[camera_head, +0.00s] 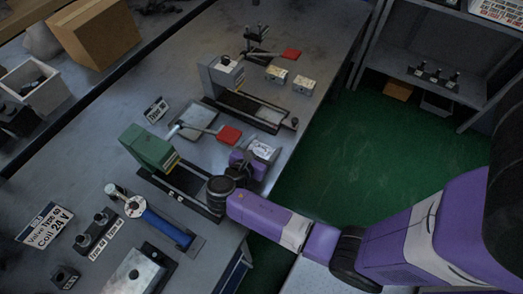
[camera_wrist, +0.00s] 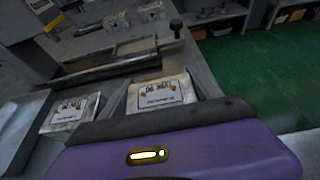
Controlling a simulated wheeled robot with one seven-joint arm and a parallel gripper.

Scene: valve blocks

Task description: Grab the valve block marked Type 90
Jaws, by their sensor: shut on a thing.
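A valve block with a white label (camera_head: 262,150) is at my gripper (camera_head: 252,160), by the table's right edge. My gripper is shut on a block, partly hidden by its purple body. In the wrist view, a white-labelled block (camera_wrist: 161,93) lies just beyond the purple gripper body. A second labelled block (camera_wrist: 70,112) is to its left. The label print is too blurred to read surely, so I cannot tell which is Type 90. Two more pale blocks (camera_head: 276,74) (camera_head: 304,85) stand farther back on the table.
A green-topped fixture (camera_head: 147,147) and a grey one (camera_head: 222,72) stand on the table, with red-handled tools (camera_head: 229,135) (camera_head: 291,54) nearby. A blue cylinder (camera_head: 168,228) lies at the front. Green floor (camera_head: 420,145) is open to the right, before a shelf (camera_head: 432,78).

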